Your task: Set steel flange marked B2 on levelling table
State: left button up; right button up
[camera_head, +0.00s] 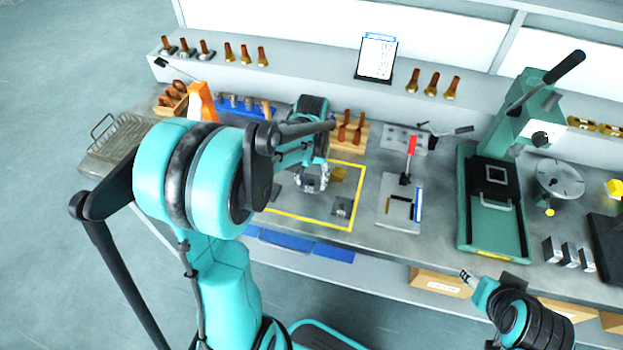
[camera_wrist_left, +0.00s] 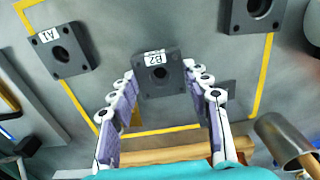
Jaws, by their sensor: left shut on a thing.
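The steel flange marked B2 (camera_wrist_left: 172,84) is a dark square plate with a central hole and a white label. In the left wrist view it sits between the fingertips of my left gripper (camera_wrist_left: 160,88), which is shut on it. In the head view my left gripper (camera_head: 312,182) is over the yellow-outlined area; the flange is mostly hidden there. I cannot tell its height above the bench. A round grey plate on a stand (camera_head: 560,180), at the right, looks like the levelling table; its top is bare. My right gripper (camera_head: 468,277) is at the bench's front edge, its jaws unclear.
Flange A1 (camera_wrist_left: 60,52) and another dark flange (camera_wrist_left: 250,14) lie nearby. A green press (camera_head: 492,205) with a tall lever stands between my left gripper and the round plate. A red-handled fixture (camera_head: 400,200) is nearer. Metal blocks (camera_head: 568,254) stand before the round plate.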

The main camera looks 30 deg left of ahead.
pick_arm(q)
jog(key=shift+f, duration=0.1)
jog(key=o, duration=1.4)
jog(key=shift+o, duration=0.2)
